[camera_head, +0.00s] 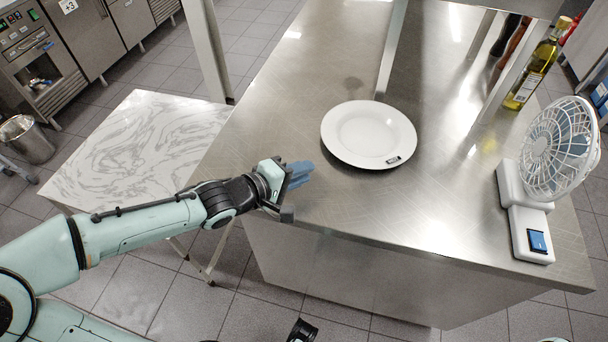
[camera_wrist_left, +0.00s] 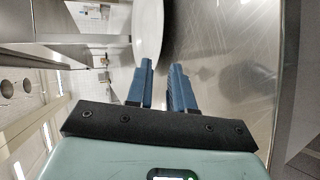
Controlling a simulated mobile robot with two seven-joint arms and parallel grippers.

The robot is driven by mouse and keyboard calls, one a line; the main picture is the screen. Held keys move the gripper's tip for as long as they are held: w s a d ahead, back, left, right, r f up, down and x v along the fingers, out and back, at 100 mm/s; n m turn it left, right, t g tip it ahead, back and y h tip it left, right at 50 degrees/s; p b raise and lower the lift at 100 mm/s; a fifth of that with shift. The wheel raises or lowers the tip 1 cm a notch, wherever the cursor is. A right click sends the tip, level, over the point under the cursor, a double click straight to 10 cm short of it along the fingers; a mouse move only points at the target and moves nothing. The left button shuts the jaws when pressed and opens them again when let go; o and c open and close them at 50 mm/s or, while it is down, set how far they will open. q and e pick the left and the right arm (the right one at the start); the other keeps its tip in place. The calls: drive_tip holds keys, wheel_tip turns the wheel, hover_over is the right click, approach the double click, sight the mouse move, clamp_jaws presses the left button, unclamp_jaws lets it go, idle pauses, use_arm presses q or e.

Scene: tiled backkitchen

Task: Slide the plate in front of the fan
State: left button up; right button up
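A white round plate (camera_head: 369,134) lies flat on the steel counter, left of the fan, with a small dark mark on its near rim. A white fan (camera_head: 559,150) with a caged head and a base with a blue switch stands at the counter's right end. My left gripper (camera_head: 301,173) is over the counter's near left edge, below and left of the plate and apart from it. In the left wrist view, its two blue fingers (camera_wrist_left: 161,66) are parted with nothing between them, and part of the plate (camera_wrist_left: 147,30) shows beyond them.
The steel counter (camera_head: 420,205) is clear between plate and fan. An oil bottle (camera_head: 537,68) and dark bottles stand behind, by a metal post. A marble-topped table (camera_head: 130,145) adjoins at the left. A metal bin (camera_head: 27,139) stands on the floor.

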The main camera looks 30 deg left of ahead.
sight(342, 158)
use_arm(q)
drive_tip(key=shift+w, duration=0.1)
drive_tip(key=shift+w+f, duration=0.2)
drive_tip(key=b+x, duration=0.3)
drive_tip(key=x, duration=0.8)
drive_tip(key=shift+w+d+b, duration=0.1)
drive_tip(key=shift+w+b, duration=0.05)
drive_tip(key=shift+b, duration=0.25)
drive_tip(key=shift+w+d+f, duration=0.2)
drive_tip(key=shift+w+f, duration=0.05)
drive_tip(key=shift+w, duration=0.4)
use_arm(e)
drive_tip(key=shift+w+f+t, duration=0.15)
drive_tip(key=shift+w+f, duration=0.2)
drive_tip(key=shift+f, duration=0.45)
drive_tip(key=shift+w+f+t, duration=0.15)
drive_tip(key=shift+w+f, duration=0.2)
drive_tip(key=shift+f, duration=0.45)
use_arm(q)
clamp_jaws()
